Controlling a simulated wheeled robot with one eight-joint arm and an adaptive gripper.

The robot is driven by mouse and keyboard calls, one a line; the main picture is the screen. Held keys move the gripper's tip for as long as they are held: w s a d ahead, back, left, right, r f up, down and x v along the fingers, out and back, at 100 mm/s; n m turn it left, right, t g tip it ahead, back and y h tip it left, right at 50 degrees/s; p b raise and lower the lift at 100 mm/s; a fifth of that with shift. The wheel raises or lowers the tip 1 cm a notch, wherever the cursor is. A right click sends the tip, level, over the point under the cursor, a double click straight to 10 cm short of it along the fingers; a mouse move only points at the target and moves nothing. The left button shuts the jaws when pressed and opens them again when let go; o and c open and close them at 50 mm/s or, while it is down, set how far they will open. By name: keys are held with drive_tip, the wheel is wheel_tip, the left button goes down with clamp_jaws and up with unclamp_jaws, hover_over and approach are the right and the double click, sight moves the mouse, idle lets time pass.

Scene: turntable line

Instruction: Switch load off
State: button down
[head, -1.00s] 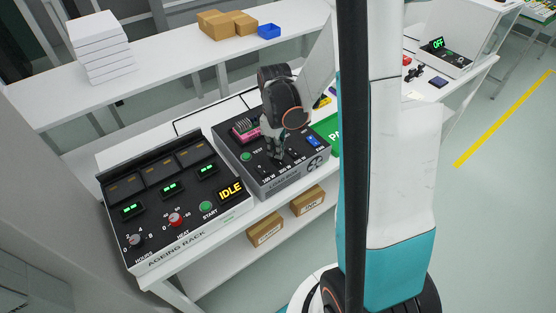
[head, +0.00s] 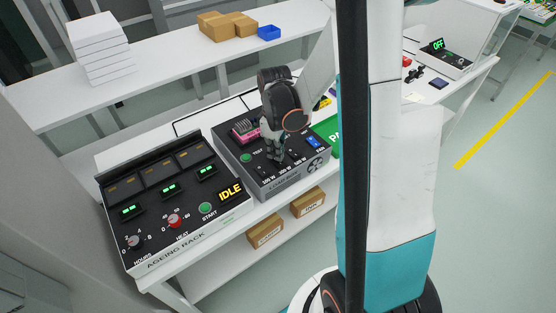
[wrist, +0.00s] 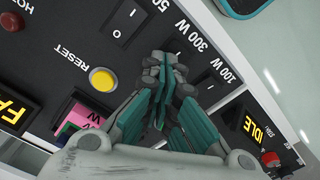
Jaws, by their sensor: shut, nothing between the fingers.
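The dark load bank (head: 290,180) stands on the white bench, with a row of rocker switches near its front edge. In the wrist view its panel (wrist: 75,50) shows a switch by "500 W" (wrist: 126,20) and a switch by "100 W" (wrist: 207,84).
The ageing rack (head: 180,210), reading "IDLE", stands close at the left. In the wrist view a yellow reset button (wrist: 103,78) and a pink item (wrist: 82,119) are near my fingers. A green tray (head: 328,136) is right of the load bank. Boxes (head: 266,232) sit on the lower shelf.

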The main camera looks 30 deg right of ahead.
drive_tip(key=shift+r+p, duration=2.05)
drive_tip(key=shift+r, duration=1.3)
